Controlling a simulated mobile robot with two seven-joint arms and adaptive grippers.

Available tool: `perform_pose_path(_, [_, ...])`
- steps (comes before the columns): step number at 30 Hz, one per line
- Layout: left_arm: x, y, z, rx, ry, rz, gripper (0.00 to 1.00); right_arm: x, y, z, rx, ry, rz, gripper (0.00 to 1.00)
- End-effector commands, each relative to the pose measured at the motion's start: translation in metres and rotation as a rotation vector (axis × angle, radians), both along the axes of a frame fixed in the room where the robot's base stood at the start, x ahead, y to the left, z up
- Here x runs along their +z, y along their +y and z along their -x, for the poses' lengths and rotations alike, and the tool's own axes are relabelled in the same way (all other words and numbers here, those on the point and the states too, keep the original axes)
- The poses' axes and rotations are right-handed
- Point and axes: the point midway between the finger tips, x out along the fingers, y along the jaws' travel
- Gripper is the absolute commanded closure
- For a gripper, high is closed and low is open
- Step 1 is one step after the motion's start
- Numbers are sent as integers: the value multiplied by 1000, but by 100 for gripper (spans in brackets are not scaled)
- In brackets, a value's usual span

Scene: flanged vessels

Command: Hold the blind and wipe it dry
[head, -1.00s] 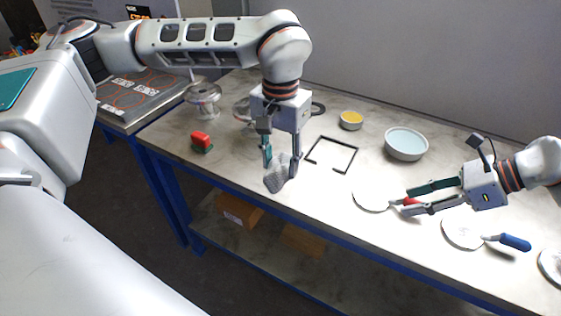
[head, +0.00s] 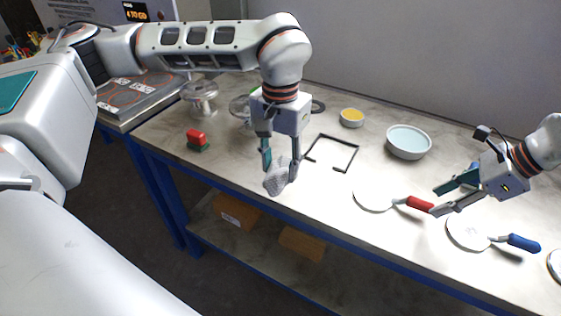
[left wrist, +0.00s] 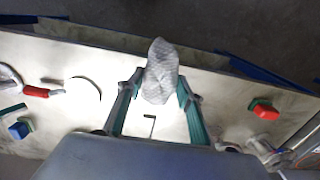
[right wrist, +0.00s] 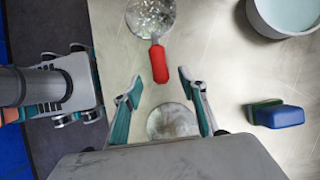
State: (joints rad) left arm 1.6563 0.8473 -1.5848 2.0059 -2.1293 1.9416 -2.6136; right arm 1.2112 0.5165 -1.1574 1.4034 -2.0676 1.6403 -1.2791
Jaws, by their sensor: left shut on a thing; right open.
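My left gripper (head: 281,162) is shut on a grey, crumpled cloth (head: 277,178), held above the table's front part; the cloth also shows between the fingers in the left wrist view (left wrist: 160,72). A round pale disc (head: 373,199) with a red handle (head: 419,204) lies on the table. A second disc (head: 467,233) with a blue handle (head: 523,243) lies to its right. My right gripper (head: 446,200) is open and empty, just right of the red handle's end. In the right wrist view the red handle (right wrist: 158,62) is ahead of the open fingers, apart from them.
A bowl of pale liquid (head: 407,142), a small yellow-filled bowl (head: 352,117) and a black open frame (head: 331,152) stand behind. A red-and-green block (head: 197,138) and flanged vessels (head: 200,97) are at left. A blue-and-green block (right wrist: 278,115) lies right of my right gripper.

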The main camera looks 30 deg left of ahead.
Motion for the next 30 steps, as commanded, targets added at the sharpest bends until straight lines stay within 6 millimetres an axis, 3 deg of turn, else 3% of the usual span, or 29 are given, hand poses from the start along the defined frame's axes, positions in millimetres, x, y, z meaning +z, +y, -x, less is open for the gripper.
perform_pose_path(1, [-9,0,0,0,4,0,81,-11,4,1,1,3,-1,58])
perform_pose_path(9, [-28,0,0,0,15,0,81,-38,20,0,0,0,0,58])
perform_pose_path(21, [-31,0,0,0,17,0,81,-44,25,-1,-1,-2,-1,58])
perform_pose_path(22, [-31,0,0,0,17,0,81,-44,25,0,-1,-2,-1,61])
perform_pose_path(26, [-31,0,0,0,17,0,81,-44,25,0,0,-1,-1,95])
perform_pose_path(30, [-31,0,0,0,17,0,81,-44,25,0,0,-1,-1,97])
